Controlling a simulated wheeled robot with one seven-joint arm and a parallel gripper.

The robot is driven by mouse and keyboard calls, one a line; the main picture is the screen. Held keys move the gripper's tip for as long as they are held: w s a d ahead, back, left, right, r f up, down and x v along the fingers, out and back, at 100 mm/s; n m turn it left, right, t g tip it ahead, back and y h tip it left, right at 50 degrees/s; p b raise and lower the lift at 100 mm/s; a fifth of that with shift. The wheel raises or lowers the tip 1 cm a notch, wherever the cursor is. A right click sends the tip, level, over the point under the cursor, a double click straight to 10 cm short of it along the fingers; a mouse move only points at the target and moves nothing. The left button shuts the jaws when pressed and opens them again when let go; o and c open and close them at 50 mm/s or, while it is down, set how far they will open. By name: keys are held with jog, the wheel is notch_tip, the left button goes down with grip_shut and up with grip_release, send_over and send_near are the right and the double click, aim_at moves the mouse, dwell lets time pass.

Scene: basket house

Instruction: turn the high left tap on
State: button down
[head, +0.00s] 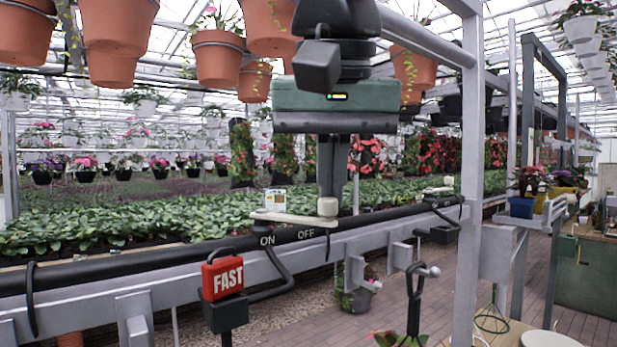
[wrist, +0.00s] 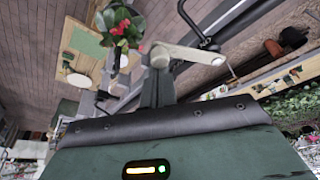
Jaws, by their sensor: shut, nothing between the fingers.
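The near tap has a cream lever (head: 293,218) lying along the top of a black pipe (head: 150,259) marked ON and OFF. Its left end is above ON, and its round knob (head: 327,207) is above OFF. My gripper (head: 331,192) is shut, points down and stands at the knob; contact cannot be told. In the wrist view my shut fingertips (wrist: 157,72) are beside the knob (wrist: 160,56), with the lever (wrist: 190,54) reaching right. A second cream tap (head: 437,190) sits farther right along the pipe.
A red FAST box (head: 222,276) stands in front of the pipe. Terracotta pots (head: 218,58) hang overhead. A grey post (head: 470,170) rises on the right. A lower knobbed lever (head: 428,271) is below the pipe. Leafy plants (head: 150,220) fill the bed behind.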

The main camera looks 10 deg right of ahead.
jog(key=shift+s+a, duration=0.45)
jog(key=shift+s, duration=0.3)
jog(key=shift+s+a, duration=0.5)
jog(key=shift+s, duration=0.05)
jog(key=shift+s+a, duration=0.1)
jog(key=shift+s+d+f+b, duration=0.2)
jog(key=shift+s+d+b, duration=0.2)
jog(key=shift+s+b, duration=0.05)
notch_tip(320, 180, up, 17)
jog(key=p, duration=0.3)
send_over(315, 225)
jog(key=s, duration=0.7)
jog(key=shift+s+f, duration=0.1)
jog(key=shift+s, duration=0.05)
